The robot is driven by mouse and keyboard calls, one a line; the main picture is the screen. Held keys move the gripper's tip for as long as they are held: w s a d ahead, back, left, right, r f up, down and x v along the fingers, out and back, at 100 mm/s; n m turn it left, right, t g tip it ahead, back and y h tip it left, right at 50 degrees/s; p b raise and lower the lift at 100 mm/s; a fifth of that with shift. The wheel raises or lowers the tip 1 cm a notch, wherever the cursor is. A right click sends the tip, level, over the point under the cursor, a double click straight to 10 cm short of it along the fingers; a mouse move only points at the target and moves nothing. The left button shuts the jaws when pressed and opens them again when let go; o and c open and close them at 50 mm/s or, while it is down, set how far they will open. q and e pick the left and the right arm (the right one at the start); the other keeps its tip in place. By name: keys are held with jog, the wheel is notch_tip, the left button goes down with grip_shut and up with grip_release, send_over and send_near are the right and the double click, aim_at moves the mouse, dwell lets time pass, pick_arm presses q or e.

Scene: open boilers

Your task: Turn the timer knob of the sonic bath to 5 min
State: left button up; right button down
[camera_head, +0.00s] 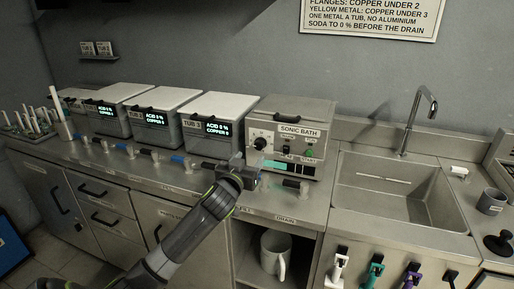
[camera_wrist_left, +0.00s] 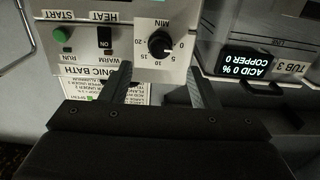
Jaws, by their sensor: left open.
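The sonic bath (camera_head: 292,128) is a grey metal box with a lid, standing at the right end of the row of tubs. Its timer knob (camera_head: 259,143) is black and round, on the left of the front panel. In the left wrist view the panel appears turned over, and the knob (camera_wrist_left: 160,44) has a white mark that seems to point near 0 on the MIN scale. My left gripper (camera_head: 248,164) is in front of the panel's left side. In its wrist view the open fingers (camera_wrist_left: 157,75) are apart, with the knob beyond and between the tips, not visibly touched.
Tub 3 (camera_head: 213,117) stands left of the bath, with more lidded tubs beyond. Valve handles (camera_head: 178,160) line the counter front edge. A sink (camera_head: 391,190) with a tap lies to the right. The bath's green START button (camera_wrist_left: 61,34) and HEAT switch are beside the knob.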

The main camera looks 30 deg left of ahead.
aim_at(258, 147)
pick_arm(q)
jog(key=shift+p+x, duration=0.35)
jog(key=shift+x, duration=3.5)
jog(key=shift+c, duration=0.3)
jog(key=c, duration=0.9)
jog(key=shift+m, duration=0.3)
jog(key=m+p, duration=0.2)
jog(key=shift+r+m, duration=0.1)
jog(key=shift+m, duration=0.3)
jog(key=m+p, duration=0.2)
jog(key=m, duration=0.3)
jog(key=shift+p, duration=0.3)
jog(key=shift+m, duration=0.3)
